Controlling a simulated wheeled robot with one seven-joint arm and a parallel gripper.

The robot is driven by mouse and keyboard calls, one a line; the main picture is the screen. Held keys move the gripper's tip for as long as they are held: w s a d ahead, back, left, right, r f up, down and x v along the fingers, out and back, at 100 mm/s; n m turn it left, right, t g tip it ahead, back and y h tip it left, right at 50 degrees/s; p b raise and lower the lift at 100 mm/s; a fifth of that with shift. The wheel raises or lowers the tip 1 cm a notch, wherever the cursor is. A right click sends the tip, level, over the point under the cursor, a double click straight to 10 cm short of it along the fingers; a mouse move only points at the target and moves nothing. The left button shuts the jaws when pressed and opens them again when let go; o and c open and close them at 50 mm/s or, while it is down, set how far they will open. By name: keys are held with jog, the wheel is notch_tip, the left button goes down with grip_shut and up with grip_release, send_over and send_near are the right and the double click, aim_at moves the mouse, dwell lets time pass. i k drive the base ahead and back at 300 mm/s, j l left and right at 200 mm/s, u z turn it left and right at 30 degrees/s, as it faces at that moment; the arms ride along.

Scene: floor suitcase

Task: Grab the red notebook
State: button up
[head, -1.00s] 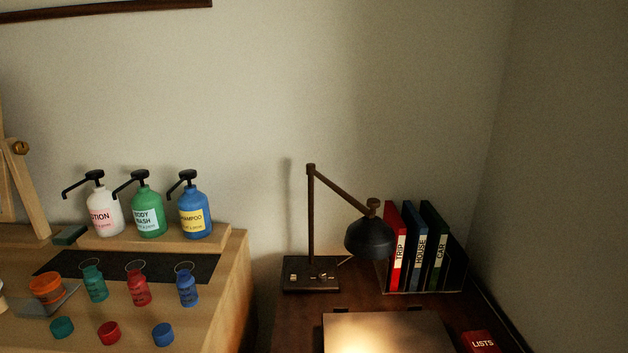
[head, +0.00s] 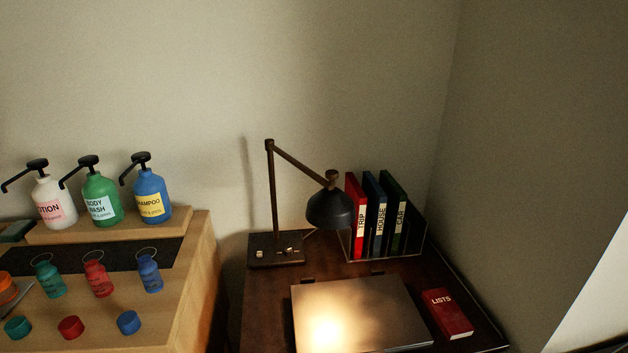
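A red notebook labelled "LISTS" (head: 447,315) lies flat on the dark brown desk (head: 262,300), near its right edge, just right of a closed laptop-like flat panel (head: 365,312). A second red item, a binder labelled "TRIP" (head: 356,220), stands upright in a rack at the back of the desk. My gripper is not in view.
A desk lamp (head: 328,208) leans over the panel. Blue "HOUSE" (head: 375,217) and green "CAR" (head: 396,217) binders stand beside the red one. A wooden dresser (head: 195,290) at left holds pump bottles (head: 102,200), small bottles and caps. Walls close in behind and at right.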

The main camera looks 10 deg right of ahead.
aim_at(449, 316)
jog(key=i+j, duration=0.15)
jog(key=i+z, duration=0.1)
jog(key=z, duration=0.75)
jog(key=i+j+z, duration=0.1)
jog(key=z, duration=0.35)
jog(key=j+z, duration=0.15)
jog(key=z, duration=0.25)
